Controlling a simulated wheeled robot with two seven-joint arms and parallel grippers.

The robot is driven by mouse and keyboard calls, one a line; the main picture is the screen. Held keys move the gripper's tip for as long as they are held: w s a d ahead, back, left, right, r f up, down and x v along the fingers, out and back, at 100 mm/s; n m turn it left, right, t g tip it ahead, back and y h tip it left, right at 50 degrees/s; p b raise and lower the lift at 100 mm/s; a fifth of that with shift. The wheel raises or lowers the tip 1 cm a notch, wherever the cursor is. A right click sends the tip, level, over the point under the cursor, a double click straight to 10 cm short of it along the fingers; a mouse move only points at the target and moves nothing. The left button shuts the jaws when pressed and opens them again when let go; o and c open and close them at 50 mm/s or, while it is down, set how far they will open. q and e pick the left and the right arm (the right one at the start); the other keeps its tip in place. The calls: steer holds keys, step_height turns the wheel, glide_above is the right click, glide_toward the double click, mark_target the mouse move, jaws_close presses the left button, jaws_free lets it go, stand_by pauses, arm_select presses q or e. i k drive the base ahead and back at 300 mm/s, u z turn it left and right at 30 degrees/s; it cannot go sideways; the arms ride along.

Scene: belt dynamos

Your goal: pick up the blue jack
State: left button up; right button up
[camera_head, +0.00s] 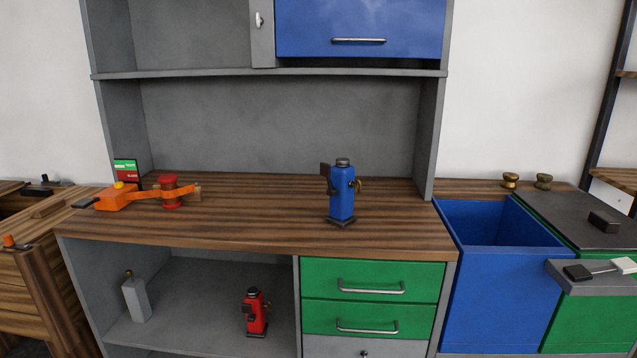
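The blue jack (342,198) stands upright on the brown wooden worktop (250,228), right of its middle. It has a dark base, a grey round cap, a dark piece at its upper left and a small brownish part at its right. Nothing touches it or covers it in the head view. Neither of my grippers shows in this view.
An orange device (115,198) with a red spool (169,191) lies on the worktop's left. A red jack (254,313) and a grey bottle-like object (134,299) stand on the shelf below. An upper cabinet (360,28) overhangs the back. The worktop around the blue jack is clear.

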mark_target(341, 196)
steer(key=u, duration=0.2)
steer(key=i, duration=1.05)
steer(key=z, duration=0.2)
